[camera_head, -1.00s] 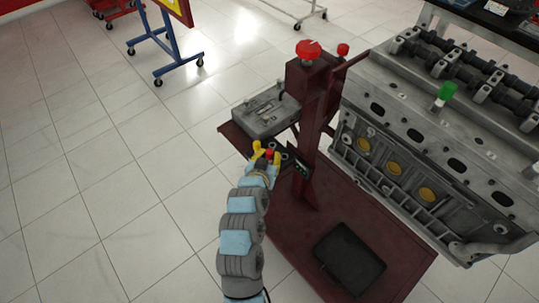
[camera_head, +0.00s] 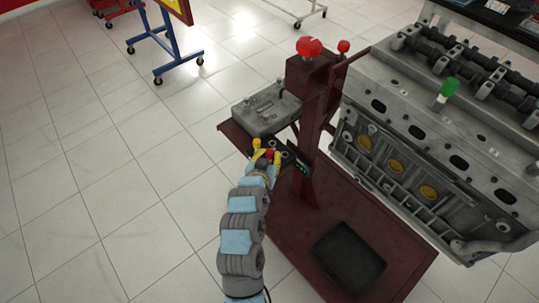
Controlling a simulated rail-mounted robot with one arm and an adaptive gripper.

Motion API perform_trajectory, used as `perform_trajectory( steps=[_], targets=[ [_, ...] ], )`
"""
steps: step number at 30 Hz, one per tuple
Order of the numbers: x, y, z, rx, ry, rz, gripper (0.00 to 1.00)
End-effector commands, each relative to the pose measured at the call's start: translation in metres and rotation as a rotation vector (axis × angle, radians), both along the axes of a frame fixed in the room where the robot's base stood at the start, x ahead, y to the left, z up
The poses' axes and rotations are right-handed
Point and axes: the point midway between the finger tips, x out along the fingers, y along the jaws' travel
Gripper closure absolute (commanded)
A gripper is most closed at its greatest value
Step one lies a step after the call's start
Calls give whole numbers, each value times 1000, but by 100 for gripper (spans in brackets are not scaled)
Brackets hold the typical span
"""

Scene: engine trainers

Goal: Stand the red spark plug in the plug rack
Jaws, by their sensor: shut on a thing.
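The red spark plug (camera_head: 269,154) shows as a small red tip between the yellow fingers of my gripper (camera_head: 267,152), which is shut on it. My gripper is at the near edge of the stand's shelf, in front of the grey metal block. The dark plug rack (camera_head: 284,147) with pale rings lies on the shelf just beyond and beside my gripper, partly hidden by it. I cannot tell whether the plug touches the rack. The lower part of the plug is hidden by the fingers.
A grey metal block (camera_head: 266,109) sits on the shelf behind. The dark red stand post (camera_head: 312,140) rises just right of my gripper. An engine block (camera_head: 430,150) with a green-topped plug (camera_head: 447,90) stands at right. A black tray (camera_head: 349,259) lies on the base. Open floor is at left.

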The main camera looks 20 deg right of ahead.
Motion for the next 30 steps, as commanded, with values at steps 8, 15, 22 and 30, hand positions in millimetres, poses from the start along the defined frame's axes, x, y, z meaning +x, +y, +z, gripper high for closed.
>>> perform_trajectory(
  steps=[8, 15, 22, 30],
  targets=[
    [0, 0, -2, 0, 0, 0, 100],
    [0, 0, -5, 0, 0, 0, 100],
    [0, 0, -6, 0, 0, 0, 100],
    [0, 0, -6, 0, 0, 0, 52]
  ],
)
